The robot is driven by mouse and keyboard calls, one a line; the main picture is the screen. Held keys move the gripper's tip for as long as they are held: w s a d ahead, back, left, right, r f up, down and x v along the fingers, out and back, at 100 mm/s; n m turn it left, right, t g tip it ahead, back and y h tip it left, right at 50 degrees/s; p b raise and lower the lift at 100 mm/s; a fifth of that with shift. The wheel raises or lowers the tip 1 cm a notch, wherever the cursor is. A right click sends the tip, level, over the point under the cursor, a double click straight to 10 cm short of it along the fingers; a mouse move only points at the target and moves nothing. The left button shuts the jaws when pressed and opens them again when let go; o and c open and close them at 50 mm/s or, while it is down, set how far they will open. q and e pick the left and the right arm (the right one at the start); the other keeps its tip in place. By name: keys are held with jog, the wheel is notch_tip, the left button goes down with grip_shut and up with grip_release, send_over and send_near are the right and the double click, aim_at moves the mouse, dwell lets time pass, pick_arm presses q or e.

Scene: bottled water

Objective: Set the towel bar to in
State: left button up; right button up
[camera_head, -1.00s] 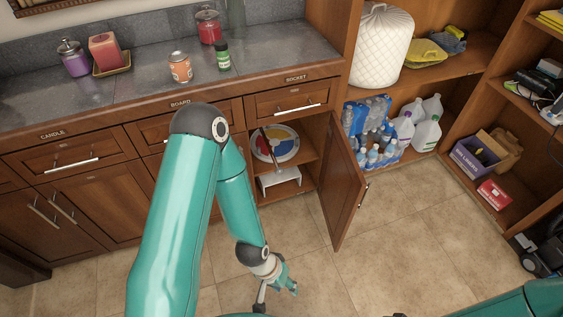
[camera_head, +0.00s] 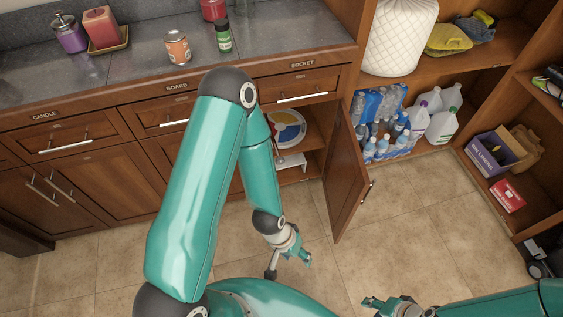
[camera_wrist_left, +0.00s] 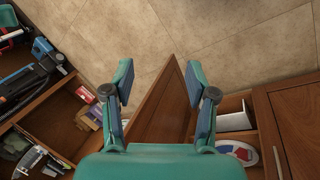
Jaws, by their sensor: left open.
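I cannot pick out a towel bar for certain in either view. A white bracket-like piece (camera_head: 291,161) stands in the open cabinet under the SOCKET drawer, partly behind my left arm; it also shows in the left wrist view (camera_wrist_left: 234,120). The cabinet door (camera_head: 345,180) stands open; in the left wrist view the door (camera_wrist_left: 160,105) lies beyond and between my fingers. My left gripper (camera_head: 305,256) is open and empty, over the floor in front of the cabinet; its two fingers show in the left wrist view (camera_wrist_left: 160,82). My right gripper (camera_head: 378,303) is low at the bottom, its opening unclear.
A round coloured board (camera_head: 290,125) is in the cabinet. Water bottles (camera_head: 385,140) and jugs (camera_head: 444,122) stand on the low shelf right of the door. Boxes (camera_head: 507,195) sit on the right shelf. The tiled floor (camera_head: 410,225) is clear.

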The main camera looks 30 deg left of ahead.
pick_arm(q)
jog(key=w+a+f+n+t+y+b, duration=0.1)
jog(key=w+a+f+t+y+b, duration=0.25)
jog(key=w+f+b, duration=0.6)
jog(key=n+t+y+b, duration=0.4)
jog(key=t+y+b, duration=0.3)
jog(key=y+b, duration=1.15)
send_near(280, 163)
jog(key=w+a+r+h+b, duration=0.1)
jog(key=w+a+b, duration=0.1)
jog(key=a, duration=0.1)
jog(key=w+a+r+h+b, duration=0.1)
jog(key=a+h+b, duration=0.1)
jog(key=w+a+h+b, duration=0.1)
jog(key=w+a+b, duration=0.1)
jog(key=a, duration=0.1)
jog(key=shift+w+a+r+t+h+b, duration=0.25)
jog(key=shift+w+a+r+h+b, duration=0.05)
jog(key=shift+w+a+r+b, duration=0.1)
jog(key=shift+c, duration=0.2)
